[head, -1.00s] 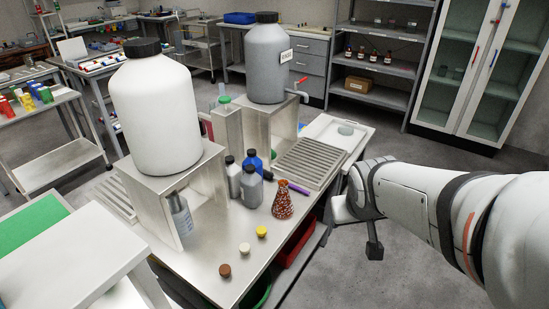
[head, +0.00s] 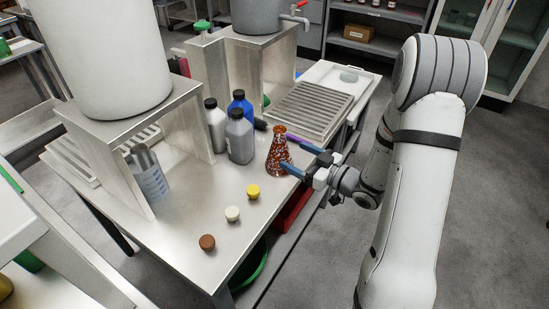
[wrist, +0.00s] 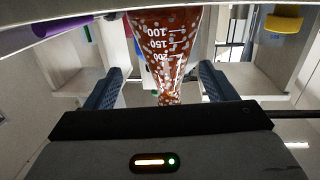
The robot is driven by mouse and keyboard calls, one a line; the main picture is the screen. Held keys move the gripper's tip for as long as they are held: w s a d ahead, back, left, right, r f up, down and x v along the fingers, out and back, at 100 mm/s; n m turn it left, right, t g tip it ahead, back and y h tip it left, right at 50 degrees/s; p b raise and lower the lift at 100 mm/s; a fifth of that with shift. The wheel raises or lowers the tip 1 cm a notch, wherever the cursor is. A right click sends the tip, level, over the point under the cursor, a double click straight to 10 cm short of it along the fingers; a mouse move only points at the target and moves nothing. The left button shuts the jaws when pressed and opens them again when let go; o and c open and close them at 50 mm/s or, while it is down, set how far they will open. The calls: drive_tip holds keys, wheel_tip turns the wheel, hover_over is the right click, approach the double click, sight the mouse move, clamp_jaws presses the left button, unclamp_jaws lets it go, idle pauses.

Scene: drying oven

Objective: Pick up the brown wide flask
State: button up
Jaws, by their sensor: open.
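The brown wide flask (head: 278,153) stands upright on the steel table near its right edge. It is conical, red-brown with white specks, and shows white volume marks in the wrist view (wrist: 165,45). My gripper (head: 296,158) reaches in from the right, with its two blue fingers pointing at the flask. In the wrist view, my gripper (wrist: 158,88) is open, with one finger on each side of the flask and gaps visible at both sides. The flask's outer ends are cut off or hidden behind the gripper body in that view.
Yellow (head: 253,191), white (head: 232,214) and brown (head: 207,242) stoppers lie in front. A slatted rack (head: 309,110) lies behind. A large white tank (head: 105,55) stands on a stand at left.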

sight(274, 148)
drive_tip(key=shift+w+a+f+y, duration=0.1)
drive_tip(key=shift+w+a+y, duration=0.15)
drive_tip(key=shift+a+y, duration=0.2)
drive_tip(key=x, duration=0.7)
drive_tip(key=shift+s+a+f+b, duration=0.15)
drive_tip(key=shift+s+a+b, duration=0.05)
drive_tip(key=shift+b, duration=0.15)
drive_tip(key=shift+c, duration=0.5)
drive_tip(key=c, duration=1.1)
